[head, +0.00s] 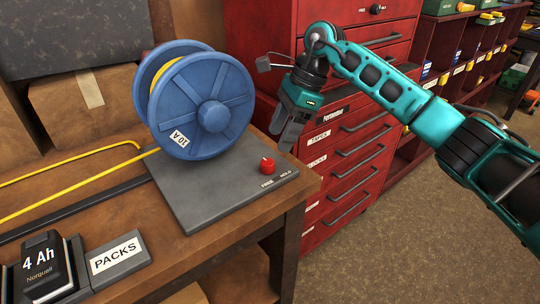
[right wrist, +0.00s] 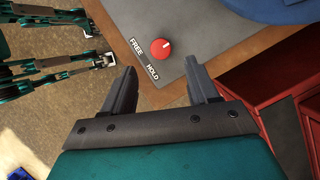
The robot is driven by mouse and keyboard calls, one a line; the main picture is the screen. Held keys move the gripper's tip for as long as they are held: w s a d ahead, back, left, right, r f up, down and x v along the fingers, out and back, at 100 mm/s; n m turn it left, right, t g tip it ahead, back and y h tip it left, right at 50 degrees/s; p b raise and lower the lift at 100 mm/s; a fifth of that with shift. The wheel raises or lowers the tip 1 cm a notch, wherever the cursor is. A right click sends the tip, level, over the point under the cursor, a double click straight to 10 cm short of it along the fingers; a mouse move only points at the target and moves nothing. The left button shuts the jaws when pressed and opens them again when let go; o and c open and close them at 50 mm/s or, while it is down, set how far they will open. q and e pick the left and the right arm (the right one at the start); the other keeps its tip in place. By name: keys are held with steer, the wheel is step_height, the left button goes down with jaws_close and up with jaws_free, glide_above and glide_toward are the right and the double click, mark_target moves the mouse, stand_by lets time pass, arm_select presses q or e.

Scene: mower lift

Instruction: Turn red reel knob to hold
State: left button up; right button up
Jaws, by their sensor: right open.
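The red reel knob (head: 267,165) sits on the grey base plate (head: 225,185) of a blue reel, near its front right corner. It is round, with a white mark on top. The FREE and HOLD labels are printed beside it; I cannot tell for sure which the mark points at. My right gripper (head: 290,138) is open and empty, pointing down, above and behind the knob in the head view. In the right wrist view the knob (right wrist: 166,50) lies beyond and between the open fingers (right wrist: 163,88), apart from them. My left gripper is not in view.
The blue reel (head: 205,105) with yellow line stands left of the knob. A red drawer cabinet (head: 340,150) with protruding handles stands right behind the bench. A black 4 Ah battery pack (head: 45,265) and a PACKS label (head: 115,258) are at the front left. Floor is open at right.

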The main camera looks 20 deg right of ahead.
mark_target(268, 161)
steer(key=x, duration=0.7)
steer(key=shift+r, duration=0.1)
steer(key=c, duration=1)
